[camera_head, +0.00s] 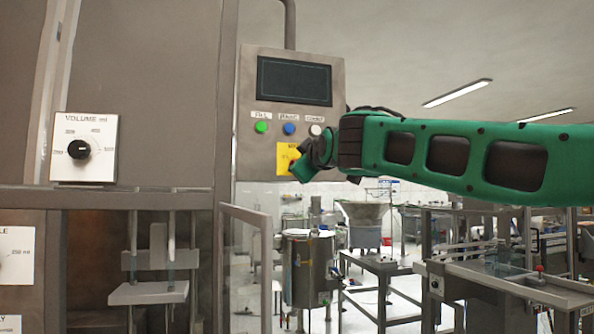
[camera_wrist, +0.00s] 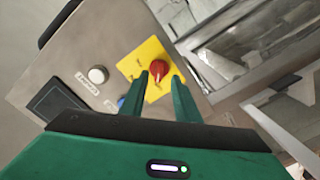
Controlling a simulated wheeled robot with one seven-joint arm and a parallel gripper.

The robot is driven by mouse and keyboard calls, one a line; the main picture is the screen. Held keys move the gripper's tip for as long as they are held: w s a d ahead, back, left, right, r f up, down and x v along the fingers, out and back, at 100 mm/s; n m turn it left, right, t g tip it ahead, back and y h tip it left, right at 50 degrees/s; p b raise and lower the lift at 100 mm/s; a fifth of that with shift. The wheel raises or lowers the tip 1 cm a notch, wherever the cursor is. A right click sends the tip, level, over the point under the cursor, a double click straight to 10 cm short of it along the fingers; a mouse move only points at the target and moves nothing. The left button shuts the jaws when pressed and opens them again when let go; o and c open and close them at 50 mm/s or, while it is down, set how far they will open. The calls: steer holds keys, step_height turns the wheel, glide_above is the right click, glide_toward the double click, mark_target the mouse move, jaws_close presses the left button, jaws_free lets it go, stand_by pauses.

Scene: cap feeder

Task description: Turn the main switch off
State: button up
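The main switch is a red rotary knob (camera_wrist: 158,69) on a yellow plate (camera_wrist: 143,62), seen in the wrist view. In the head view the yellow plate (camera_head: 284,158) shows at the lower part of the control panel, and my gripper hides the knob there. My gripper (camera_wrist: 159,82) is open, its two green fingers apart at the near side of the knob. The knob shows between and just beyond the fingertips. I cannot tell whether the fingers touch it. In the head view my gripper (camera_head: 303,165) is in front of the panel's lower right.
The control panel (camera_head: 246,100) has a dark screen (camera_head: 294,81) and green (camera_head: 261,127), blue (camera_head: 289,129) and white (camera_head: 315,130) buttons above the yellow plate. A volume dial (camera_head: 79,149) is on the machine at left. Tables and a steel tank (camera_head: 308,265) stand behind.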

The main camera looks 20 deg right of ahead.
steer(key=s, duration=0.7)
steer(key=shift+s, duration=0.15)
steer(key=shift+f, duration=0.1)
steer(key=s+d+f+m+g+h, duration=0.1)
steer(key=s+d+f+m+g, duration=0.15)
steer(key=d+f, duration=0.55)
steer(key=s+d+f+m+g+h, duration=0.1)
steer(key=s+d+f+m+g, duration=0.2)
steer(key=f, duration=0.9)
steer(key=s+d+f+m+g+h, duration=0.1)
steer(key=s+d+f+m+g, duration=0.15)
steer(key=s+d+f, duration=0.5)
steer(key=s+f+m+g+y, duration=0.3)
steer(key=s+f+m+g, duration=0.4)
steer(key=s+f, duration=1.8)
steer(key=s+g, duration=0.1)
steer(key=g, duration=0.2)
steer(key=shift+s+f+m, duration=0.25)
steer(key=shift+f+m, duration=0.05)
steer(key=shift+f, duration=0.1)
